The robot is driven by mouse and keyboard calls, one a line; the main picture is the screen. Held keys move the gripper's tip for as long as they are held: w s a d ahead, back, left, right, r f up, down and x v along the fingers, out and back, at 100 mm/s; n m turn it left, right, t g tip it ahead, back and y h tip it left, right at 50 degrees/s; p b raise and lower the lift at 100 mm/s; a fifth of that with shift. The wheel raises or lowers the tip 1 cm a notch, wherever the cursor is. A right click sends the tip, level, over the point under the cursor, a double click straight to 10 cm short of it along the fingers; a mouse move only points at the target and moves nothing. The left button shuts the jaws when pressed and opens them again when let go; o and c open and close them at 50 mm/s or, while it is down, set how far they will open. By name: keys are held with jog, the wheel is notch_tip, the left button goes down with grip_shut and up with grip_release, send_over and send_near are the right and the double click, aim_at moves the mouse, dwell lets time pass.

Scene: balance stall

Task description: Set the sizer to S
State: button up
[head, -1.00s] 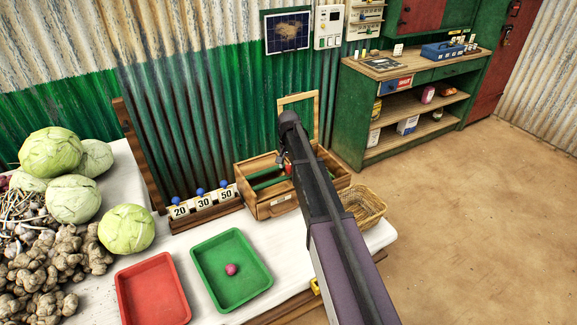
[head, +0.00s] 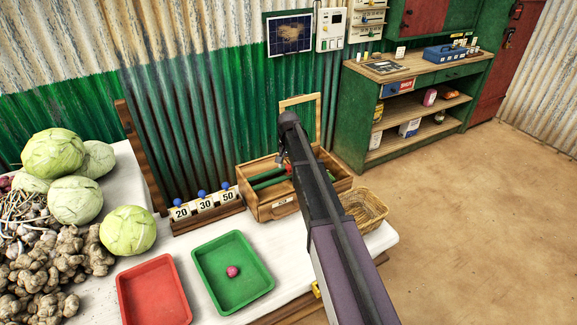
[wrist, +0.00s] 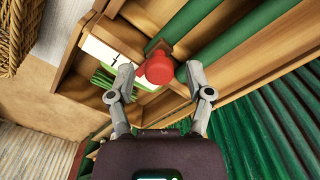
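The sizer looks to be the wooden box (head: 272,208) with green rollers (head: 268,181) on the white table. My arm covers part of it in the head view. In the wrist view a red knob (wrist: 157,68) stands at the end of a green roller (wrist: 195,20). My gripper (wrist: 159,76) is open, with one finger on each side of the knob and gaps showing between. Pale cards (wrist: 122,38) lie beside the knob; I cannot read any letters on them.
A wicker basket (head: 372,212) stands right of the box. Number blocks (head: 205,207) stand to its left. A green tray (head: 212,262) with a small reddish ball (head: 232,271) and a red tray (head: 150,292) lie in front. Cabbages (head: 127,230) are piled at left.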

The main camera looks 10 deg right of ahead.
jog(key=shift+s, duration=0.15)
notch_tip(320, 180, up, 14)
jog(key=s+p, duration=0.1)
jog(key=p, duration=1.3)
jog(key=s+f+n+b, duration=0.1)
jog(key=s+f+b, duration=0.3)
jog(key=s, duration=0.5)
jog(key=s+f+n+b, duration=0.2)
jog(key=s+f+b, duration=0.2)
jog(key=s, duration=0.6)
jog(key=s+f+n+b, duration=0.2)
jog(key=s+f+b, duration=0.2)
jog(key=s, duration=0.6)
jog(key=shift+d+f+b, duration=0.25)
jog(key=shift+f+b, duration=0.1)
jog(key=shift+b, duration=0.05)
jog(key=shift+s, duration=0.1)
jog(key=shift+s, duration=0.25)
dwell(1.9)
